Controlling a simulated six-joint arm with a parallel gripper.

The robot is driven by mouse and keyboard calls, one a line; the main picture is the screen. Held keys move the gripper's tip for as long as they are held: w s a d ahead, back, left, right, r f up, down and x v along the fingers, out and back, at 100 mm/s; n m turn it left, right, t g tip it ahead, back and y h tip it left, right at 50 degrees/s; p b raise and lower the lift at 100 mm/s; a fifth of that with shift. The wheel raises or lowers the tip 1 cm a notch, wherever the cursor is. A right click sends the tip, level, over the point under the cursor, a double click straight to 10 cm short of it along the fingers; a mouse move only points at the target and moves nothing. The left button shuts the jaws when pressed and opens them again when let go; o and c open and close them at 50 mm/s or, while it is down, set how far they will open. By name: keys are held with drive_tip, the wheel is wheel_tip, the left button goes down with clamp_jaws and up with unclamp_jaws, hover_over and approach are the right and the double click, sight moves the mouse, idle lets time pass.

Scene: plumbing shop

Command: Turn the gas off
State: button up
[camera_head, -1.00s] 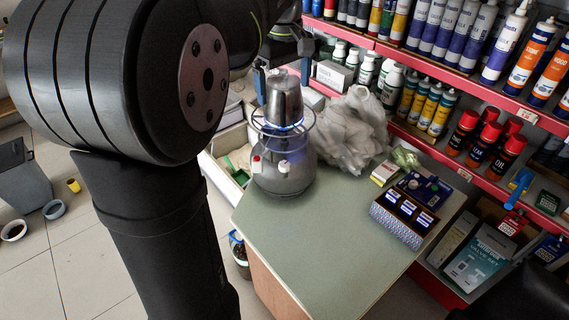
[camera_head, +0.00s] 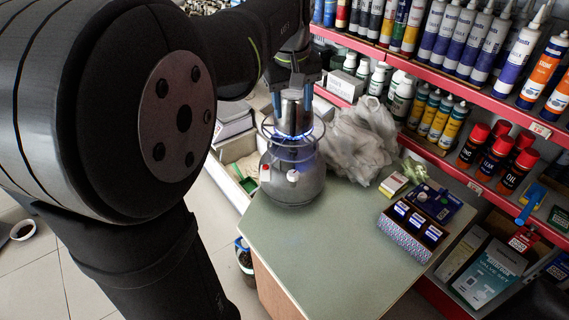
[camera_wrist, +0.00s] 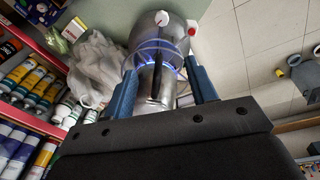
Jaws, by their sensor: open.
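The grey gas canister (camera_head: 291,186) stands at the back left corner of the green-topped counter, with a burner and a round wire guard on top. Blue flame glows under a small metal pot (camera_head: 291,118). In the wrist view a white knob (camera_wrist: 162,18) and a red knob (camera_wrist: 191,29) stick out from the canister's side. My gripper (camera_head: 293,88) is open, above the burner. Its blue fingers (camera_wrist: 162,92) stand on either side of the pot, whose dark handle shows between them. I cannot tell whether they touch it.
A crumpled plastic bag (camera_head: 357,137) lies right behind the canister. A patterned box (camera_head: 412,226) and a dark blue box (camera_head: 437,201) sit at the counter's right. Red shelves (camera_head: 440,76) with bottles and tubes rise behind. The counter's front (camera_head: 315,260) is bare.

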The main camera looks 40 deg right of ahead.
sight(293, 173)
drive_tip(key=s+a+f+m+t+h, duration=0.2)
drive_tip(key=s+a+f+m, duration=0.15)
drive_tip(key=f+m, duration=0.35)
drive_tip(key=shift+m+h, duration=0.3)
drive_tip(key=x, duration=1.6)
drive_tip(key=shift+w+a+f, duration=0.2)
drive_tip(key=shift+w+a, duration=0.05)
drive_tip(key=c, duration=1)
